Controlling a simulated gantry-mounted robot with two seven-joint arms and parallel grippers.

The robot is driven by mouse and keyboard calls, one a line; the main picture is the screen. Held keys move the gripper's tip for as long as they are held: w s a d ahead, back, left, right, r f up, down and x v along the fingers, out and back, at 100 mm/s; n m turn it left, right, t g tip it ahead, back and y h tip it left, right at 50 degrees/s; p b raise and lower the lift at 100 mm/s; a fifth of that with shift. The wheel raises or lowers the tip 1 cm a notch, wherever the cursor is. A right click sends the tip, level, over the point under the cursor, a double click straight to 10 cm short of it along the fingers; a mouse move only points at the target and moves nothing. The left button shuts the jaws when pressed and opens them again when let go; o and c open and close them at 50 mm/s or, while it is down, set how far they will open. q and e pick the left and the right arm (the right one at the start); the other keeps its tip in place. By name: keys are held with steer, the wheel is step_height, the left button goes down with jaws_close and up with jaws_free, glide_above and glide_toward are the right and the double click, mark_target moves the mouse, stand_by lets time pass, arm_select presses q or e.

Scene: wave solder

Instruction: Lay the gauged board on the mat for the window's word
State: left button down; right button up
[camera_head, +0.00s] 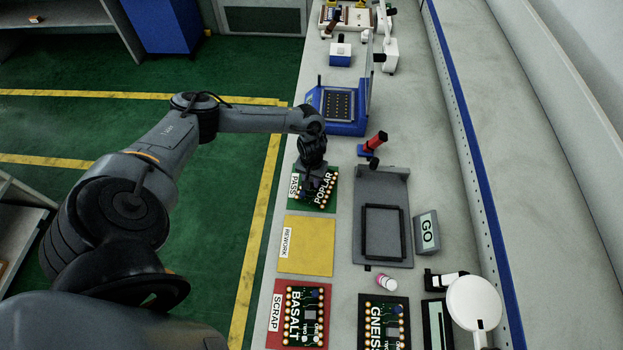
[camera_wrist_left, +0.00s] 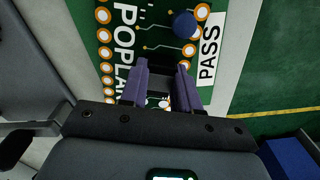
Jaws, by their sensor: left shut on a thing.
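The green POPLAR board (camera_head: 325,193) is over the green PASS mat (camera_head: 295,201), covering most of it and leaving the white PASS label showing. I cannot tell for sure whether it rests flat or hovers slightly. My left gripper (camera_head: 313,180) points down over it; in the left wrist view its two fingers (camera_wrist_left: 162,75) are shut on a small dark part of the POPLAR board (camera_wrist_left: 145,30). The PASS label (camera_wrist_left: 209,45) lies beside the board there. A small window block (camera_head: 427,232) reads GO. My right gripper is out of view.
The yellow REWORK mat (camera_head: 307,245) is bare. The BASALT board (camera_head: 306,316) lies on the red SCRAP mat (camera_head: 272,335). The GNEISS board (camera_head: 384,324) lies right of it. A grey plate with a black frame (camera_head: 365,240) and a red-handled tool (camera_head: 376,142) stand nearby.

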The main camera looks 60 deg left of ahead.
mark_target(312, 181)
arm_select(q)
steer(key=shift+f, duration=0.45)
steer(key=c, duration=0.7)
jaws_free()
steer(key=shift+c, duration=0.2)
steer(key=shift+r, duration=0.1)
steer(key=shift+r, duration=0.3)
step_height(312, 181, up, 10)
steer(key=p, duration=0.1)
